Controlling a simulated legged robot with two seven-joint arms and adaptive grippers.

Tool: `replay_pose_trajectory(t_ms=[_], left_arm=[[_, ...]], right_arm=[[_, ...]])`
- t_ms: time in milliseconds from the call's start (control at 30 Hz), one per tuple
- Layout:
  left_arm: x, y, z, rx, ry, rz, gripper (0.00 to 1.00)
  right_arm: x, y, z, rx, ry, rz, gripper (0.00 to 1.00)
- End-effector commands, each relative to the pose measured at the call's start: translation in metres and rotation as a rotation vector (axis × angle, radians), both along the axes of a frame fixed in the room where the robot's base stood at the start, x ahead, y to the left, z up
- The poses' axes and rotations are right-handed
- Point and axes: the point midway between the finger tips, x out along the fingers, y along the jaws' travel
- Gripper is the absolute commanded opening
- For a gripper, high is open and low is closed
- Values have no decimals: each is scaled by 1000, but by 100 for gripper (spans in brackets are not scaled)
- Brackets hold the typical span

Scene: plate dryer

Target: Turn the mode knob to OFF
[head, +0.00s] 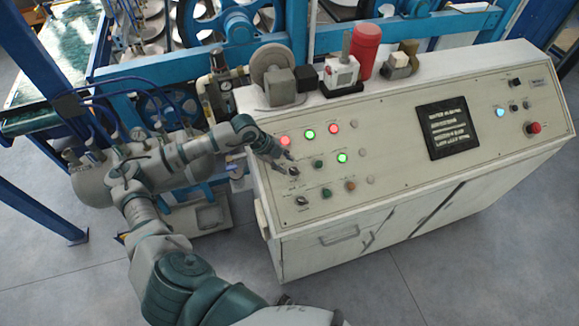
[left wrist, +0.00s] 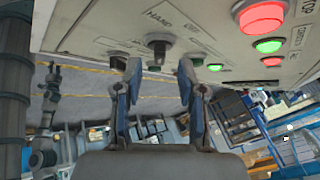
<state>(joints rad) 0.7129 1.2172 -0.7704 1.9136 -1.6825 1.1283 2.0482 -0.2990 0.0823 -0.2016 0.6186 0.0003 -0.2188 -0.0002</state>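The mode knob (head: 293,171) is a small dark selector on the left part of the sloping cream control panel. In the left wrist view the dark knob (left wrist: 158,45) stands out from the panel beside a label that reads HAND; its exact setting is hard to tell. My left gripper (head: 281,162) is at the panel's left end, close to this knob. In the left wrist view the gripper (left wrist: 160,68) is open, with its two fingers apart and the knob ahead of the gap between them. I see no clear contact. My right gripper is not in view.
Another dark knob (head: 302,201) sits just below. Lit red and green lamps (head: 309,134) and several buttons surround the knobs. A dark display (head: 447,128) and a red button (head: 533,128) are farther right. A grey tank (head: 95,183) stands left of the cabinet.

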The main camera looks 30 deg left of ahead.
Motion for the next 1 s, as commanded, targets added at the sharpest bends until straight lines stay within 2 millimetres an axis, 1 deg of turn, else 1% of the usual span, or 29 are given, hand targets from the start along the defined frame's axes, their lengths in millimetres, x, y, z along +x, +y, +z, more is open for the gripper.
replay_pose_trajectory(t_ms=[33,100,200,300,433,633,667,700,767,800,1000], left_arm=[[3,-5,-8,-2,2,-1,40],[7,-9,-19,-3,1,-1,40],[12,-9,-32,-5,1,0,40],[14,-10,-40,-8,1,1,40],[15,-8,-45,-8,1,0,40],[16,-11,-44,-5,1,0,40],[16,-11,-44,-5,1,1,34],[16,-11,-44,-4,1,2,24],[16,-12,-43,-2,1,1,10],[16,-13,-43,-1,0,1,0],[15,-17,-43,-5,2,-3,0]], right_arm=[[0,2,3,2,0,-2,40],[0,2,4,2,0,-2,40],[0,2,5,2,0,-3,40],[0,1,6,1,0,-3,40],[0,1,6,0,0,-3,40],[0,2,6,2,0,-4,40],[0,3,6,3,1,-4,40],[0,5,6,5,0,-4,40],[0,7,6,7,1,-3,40],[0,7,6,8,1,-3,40],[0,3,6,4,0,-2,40]])
